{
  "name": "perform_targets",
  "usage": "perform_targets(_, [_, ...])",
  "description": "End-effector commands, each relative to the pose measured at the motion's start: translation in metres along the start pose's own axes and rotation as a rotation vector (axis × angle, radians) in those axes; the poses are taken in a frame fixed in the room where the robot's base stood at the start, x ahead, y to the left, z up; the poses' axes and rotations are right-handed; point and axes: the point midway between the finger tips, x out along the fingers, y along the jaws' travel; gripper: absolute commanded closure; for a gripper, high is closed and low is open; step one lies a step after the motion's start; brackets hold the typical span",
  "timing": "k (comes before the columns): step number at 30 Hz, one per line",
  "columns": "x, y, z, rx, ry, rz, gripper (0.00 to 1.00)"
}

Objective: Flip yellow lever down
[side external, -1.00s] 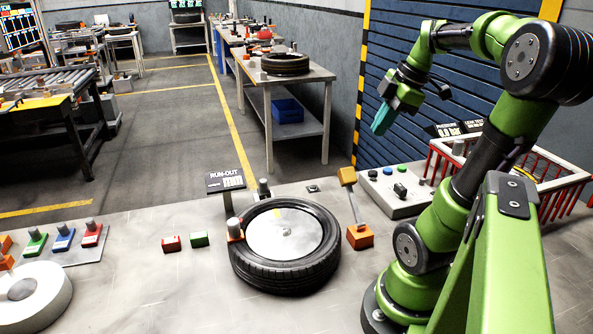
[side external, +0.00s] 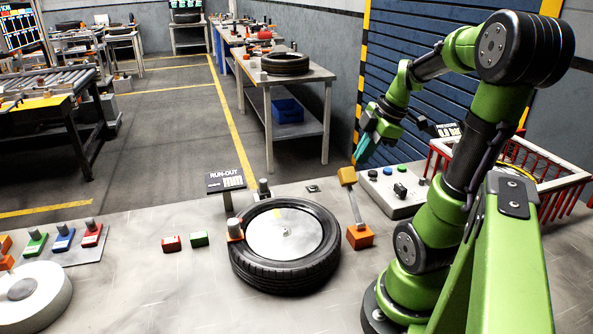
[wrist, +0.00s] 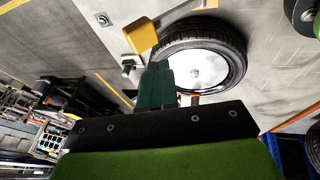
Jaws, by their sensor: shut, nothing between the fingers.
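The yellow lever (side external: 347,176) has a yellow block head on a metal rod that rises from an orange base (side external: 360,237) on the bench. It leans up and to the left, right of the tyre. In the wrist view its yellow head (wrist: 141,36) shows just beyond my fingertips. My gripper (side external: 357,162) has teal fingers shut with nothing between them. The fingertips are just above and slightly right of the lever head in the side view. In the wrist view, my gripper (wrist: 157,66) points towards the lever and tyre. I cannot tell whether the fingers touch the head.
A tyre (side external: 285,246) with a silver disc lies left of the lever. A run-out display (side external: 226,181) stands behind it. A control box (side external: 397,190) with buttons and a knob is to the right, before a red-railed rack (side external: 545,180).

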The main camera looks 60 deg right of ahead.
Motion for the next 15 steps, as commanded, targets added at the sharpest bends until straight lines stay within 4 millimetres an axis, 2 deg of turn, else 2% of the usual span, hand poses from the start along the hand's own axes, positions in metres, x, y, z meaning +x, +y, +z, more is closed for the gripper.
perform_targets(3, [0.024,0.001,0.001,0.002,0.0,-0.004,1.0])
perform_targets(6, [0.037,0.009,0.005,0.003,-0.001,-0.004,1.0])
perform_targets(15, [0.053,0.018,0.009,0.0,0.0,0.0,1.0])
